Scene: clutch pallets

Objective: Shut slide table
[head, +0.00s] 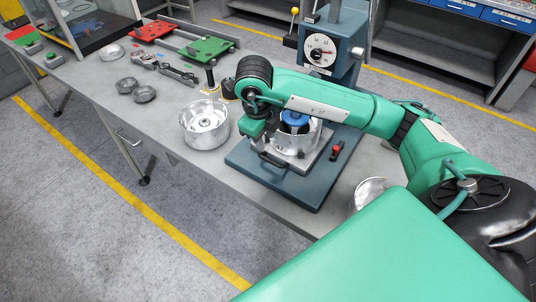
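The slide table is a light grey plate (312,162) on the dark blue base (290,188) of the press. It has a black handle (272,160) at its front left. A silver drum (311,139) with a blue part (294,118) inside stands on the plate, partly hidden by my arm. My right gripper (257,143) points down just above and behind the handle, at the drum's left side. Its fingers are small and partly hidden, so I cannot tell whether they are open or touch the handle. My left gripper is not in view.
The press head with a dial (319,48) rises behind my arm. A red-knobbed part (337,148) sits right of the plate. Another silver drum (204,124) stands left on the bench. Small metal parts and a red and a green pallet (206,49) lie farther back.

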